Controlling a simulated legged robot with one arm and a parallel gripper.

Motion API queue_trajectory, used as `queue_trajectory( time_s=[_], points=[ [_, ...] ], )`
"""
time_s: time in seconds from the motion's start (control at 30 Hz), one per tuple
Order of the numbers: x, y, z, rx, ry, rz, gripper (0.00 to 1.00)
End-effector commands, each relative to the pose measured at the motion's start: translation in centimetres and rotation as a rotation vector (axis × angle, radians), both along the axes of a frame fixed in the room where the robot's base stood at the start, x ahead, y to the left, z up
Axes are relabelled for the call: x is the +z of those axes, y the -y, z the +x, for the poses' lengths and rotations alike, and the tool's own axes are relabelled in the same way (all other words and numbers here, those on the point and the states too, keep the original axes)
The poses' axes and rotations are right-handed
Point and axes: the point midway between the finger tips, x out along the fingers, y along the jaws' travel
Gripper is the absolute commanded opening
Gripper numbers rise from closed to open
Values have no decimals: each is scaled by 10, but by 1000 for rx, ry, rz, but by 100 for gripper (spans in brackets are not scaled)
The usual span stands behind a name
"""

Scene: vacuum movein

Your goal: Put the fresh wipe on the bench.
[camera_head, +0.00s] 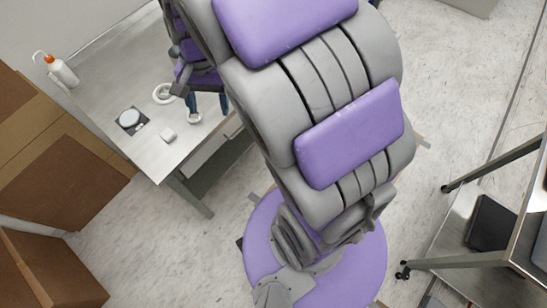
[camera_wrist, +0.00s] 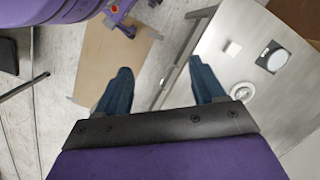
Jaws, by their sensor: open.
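The steel-topped bench (camera_head: 95,62) stands at the upper left in the head view, and part of its top (camera_wrist: 290,115) fills the right of the wrist view. A small white block-like piece (camera_head: 168,134) lies on it; it may be the wipe, but I cannot tell. It also shows in the wrist view (camera_wrist: 232,48). My gripper (camera_head: 207,108) is open above the bench's front part, its blue fingers pointing down. In the wrist view nothing shows between the fingers (camera_wrist: 160,68), which straddle the bench's edge.
A white bottle with an orange cap (camera_head: 62,70) stands behind. Cardboard boxes (camera_head: 55,175) are left; a wheeled cart (camera_head: 500,220) is right.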

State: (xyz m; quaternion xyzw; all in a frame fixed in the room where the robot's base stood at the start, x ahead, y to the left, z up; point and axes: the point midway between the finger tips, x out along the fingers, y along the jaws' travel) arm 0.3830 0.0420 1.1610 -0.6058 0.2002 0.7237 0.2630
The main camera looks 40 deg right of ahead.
Motion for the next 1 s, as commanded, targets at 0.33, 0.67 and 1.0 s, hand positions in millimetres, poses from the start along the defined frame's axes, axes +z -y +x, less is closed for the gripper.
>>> queue_trajectory(
  time_s=[0.33, 0.67, 1.0],
  points=[
    [28, 18, -128, 377, 20, -26, 69],
    [24, 29, -205, 648, 15, -44, 69],
    [24, 34, -211, 675, 15, -43, 69]
  ],
)
